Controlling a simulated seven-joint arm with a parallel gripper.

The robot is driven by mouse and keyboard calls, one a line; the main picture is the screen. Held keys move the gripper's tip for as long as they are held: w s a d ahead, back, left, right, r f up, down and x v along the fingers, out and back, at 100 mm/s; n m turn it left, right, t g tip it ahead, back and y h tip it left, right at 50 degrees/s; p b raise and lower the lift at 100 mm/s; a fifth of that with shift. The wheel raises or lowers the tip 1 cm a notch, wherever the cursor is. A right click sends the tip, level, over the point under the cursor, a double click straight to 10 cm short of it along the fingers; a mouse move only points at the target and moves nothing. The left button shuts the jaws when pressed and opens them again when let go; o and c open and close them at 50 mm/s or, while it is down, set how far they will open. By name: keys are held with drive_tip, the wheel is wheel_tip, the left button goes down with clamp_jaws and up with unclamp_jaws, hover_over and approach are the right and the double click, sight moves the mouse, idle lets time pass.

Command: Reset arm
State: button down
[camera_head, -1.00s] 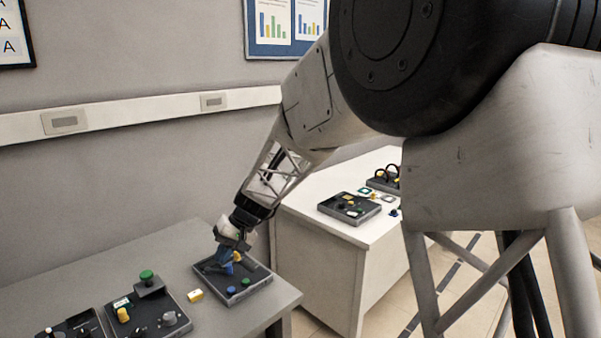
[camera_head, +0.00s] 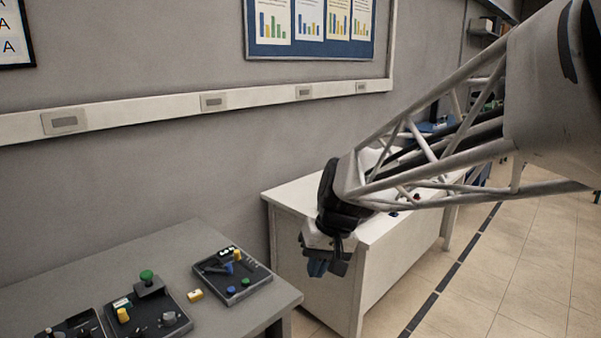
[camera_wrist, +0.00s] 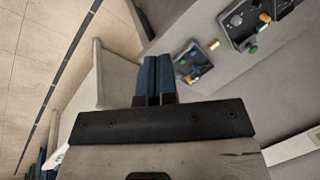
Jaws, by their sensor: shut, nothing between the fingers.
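My gripper (camera_head: 318,267) hangs in the air in front of the white table, to the right of the grey table. In the wrist view its two blue fingers (camera_wrist: 155,62) are together, with nothing seen between them. In the head view the fingertips are small and dark. My gripper is apart from the black panel (camera_head: 209,270), which lies on the grey table with blue, green and yellow parts on it. That panel also shows in the wrist view (camera_wrist: 184,74).
The grey table (camera_head: 170,240) also bears a second panel (camera_head: 183,328) with a green button, and a small yellow block (camera_head: 195,295). The white table (camera_head: 340,290) stands behind my gripper. Open tiled floor (camera_head: 500,290) lies to the right.

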drive_tip(key=s+d+m+t+h, duration=0.1)
drive_tip(key=s+d+h, duration=0.1)
drive_tip(key=s+d, duration=0.5)
drive_tip(key=s+d+f+m+t+h, duration=0.1)
drive_tip(key=s+d, duration=0.7)
drive_tip(key=s, duration=0.4)
drive_tip(key=shift+s+d+f+m+h, duration=0.15)
drive_tip(key=shift+s+m+h, duration=0.15)
drive_tip(key=shift+h, duration=0.1)
